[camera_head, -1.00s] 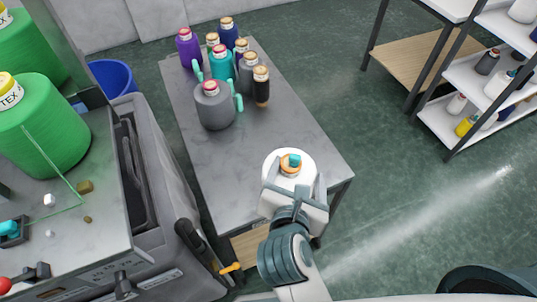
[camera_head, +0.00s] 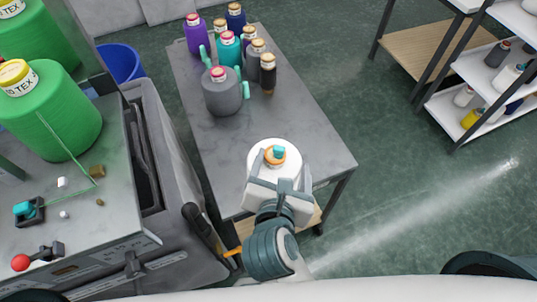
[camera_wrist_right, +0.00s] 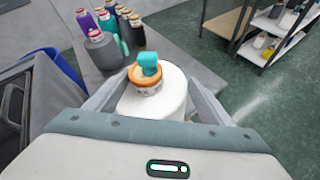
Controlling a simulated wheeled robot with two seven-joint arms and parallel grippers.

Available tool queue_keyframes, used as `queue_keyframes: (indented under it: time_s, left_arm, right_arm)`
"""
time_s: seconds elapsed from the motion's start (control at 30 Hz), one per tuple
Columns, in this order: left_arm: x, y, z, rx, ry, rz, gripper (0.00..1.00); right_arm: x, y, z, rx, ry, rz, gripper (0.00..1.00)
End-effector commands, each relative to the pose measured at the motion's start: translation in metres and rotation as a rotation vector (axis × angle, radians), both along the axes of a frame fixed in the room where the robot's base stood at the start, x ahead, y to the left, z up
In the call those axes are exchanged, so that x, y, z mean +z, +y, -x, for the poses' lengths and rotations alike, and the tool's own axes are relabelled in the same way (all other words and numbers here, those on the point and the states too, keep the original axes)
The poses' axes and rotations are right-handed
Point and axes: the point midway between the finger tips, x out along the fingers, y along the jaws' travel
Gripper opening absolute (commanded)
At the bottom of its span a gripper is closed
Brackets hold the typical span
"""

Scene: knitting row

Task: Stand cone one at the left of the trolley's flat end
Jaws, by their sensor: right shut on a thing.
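A white cone (camera_head: 291,158) with an orange top and a small teal piece on it is in my right gripper (camera_head: 277,172), over the near end of the grey trolley top (camera_head: 310,145). In the right wrist view the same cone (camera_wrist_right: 172,97) stands upright between the two fingers (camera_wrist_right: 158,100). My right gripper is shut on it. Its base is hidden, so I cannot tell whether it touches the trolley. My left gripper is not in view.
Several purple, teal, grey and dark cones crowd the trolley's far end, with a grey cone (camera_head: 222,97) nearest. The trolley's middle is clear. A machine with green cones (camera_head: 60,115) stands at left, beside a blue bin (camera_head: 122,62). Shelves (camera_head: 455,115) stand at right.

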Motion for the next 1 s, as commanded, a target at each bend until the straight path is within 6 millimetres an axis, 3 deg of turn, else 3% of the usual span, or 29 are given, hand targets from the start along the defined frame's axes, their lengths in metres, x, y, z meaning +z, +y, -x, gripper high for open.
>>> queue_keyframes:
  time_s: [0.3,0.5,1.0]
  left_arm:
    - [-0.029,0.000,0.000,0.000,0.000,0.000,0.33]
    - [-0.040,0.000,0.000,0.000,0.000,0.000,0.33]
    - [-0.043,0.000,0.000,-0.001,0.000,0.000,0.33]
  right_arm:
    - [-0.036,0.018,-0.055,0.001,-0.006,0.000,0.12]
    - [-0.050,0.025,-0.079,0.001,-0.005,-0.001,0.12]
    - [-0.054,0.027,-0.085,0.001,-0.004,-0.001,0.12]
